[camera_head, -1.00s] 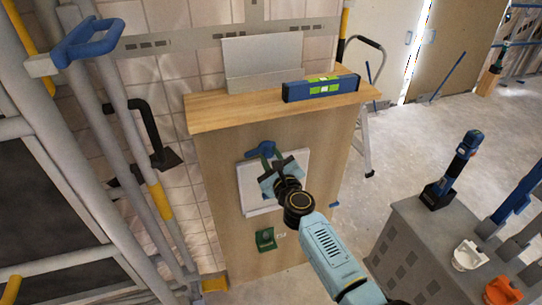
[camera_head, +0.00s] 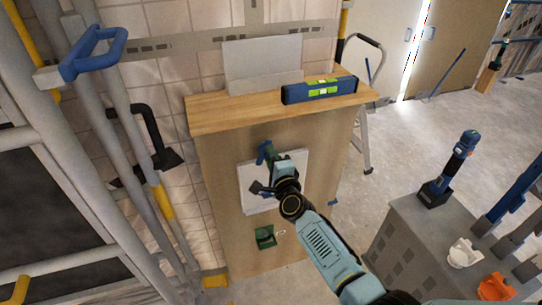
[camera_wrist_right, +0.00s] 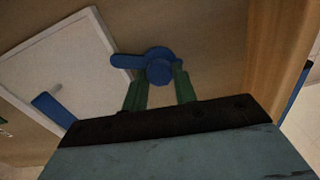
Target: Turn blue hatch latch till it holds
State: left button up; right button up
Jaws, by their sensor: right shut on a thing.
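The blue latch (camera_head: 264,149) sits at the upper edge of the white hatch panel (camera_head: 247,176) on the front of a wooden cabinet. In the right wrist view the latch (camera_wrist_right: 158,66) shows a round hub with a lever pointing left, and the white panel (camera_wrist_right: 60,70) lies to its left with a blue handle (camera_wrist_right: 52,108). My right gripper (camera_head: 272,160) has its green fingers on either side of the latch hub and is shut on it. The wrist view shows the right fingers (camera_wrist_right: 161,88) too. The gripper partly hides the latch in the head view. My left gripper is not in view.
A blue spirit level (camera_head: 319,90) lies on the wooden cabinet top (camera_head: 230,109). A green box (camera_head: 265,237) is on the cabinet front below the panel. Grey pipes stand at left. A grey bench (camera_head: 405,235) with a blue drill (camera_head: 455,165) stands at right.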

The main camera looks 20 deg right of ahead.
jog(key=shift+n+p, duration=0.6)
jog(key=shift+n, duration=1.7)
jog(key=o, duration=1)
jog(key=shift+c, duration=0.2)
jog(key=s+p, duration=0.2)
jog(key=s, duration=1.1)
jog(key=shift+s+d, duration=0.2)
jog(key=shift+d, duration=0.05)
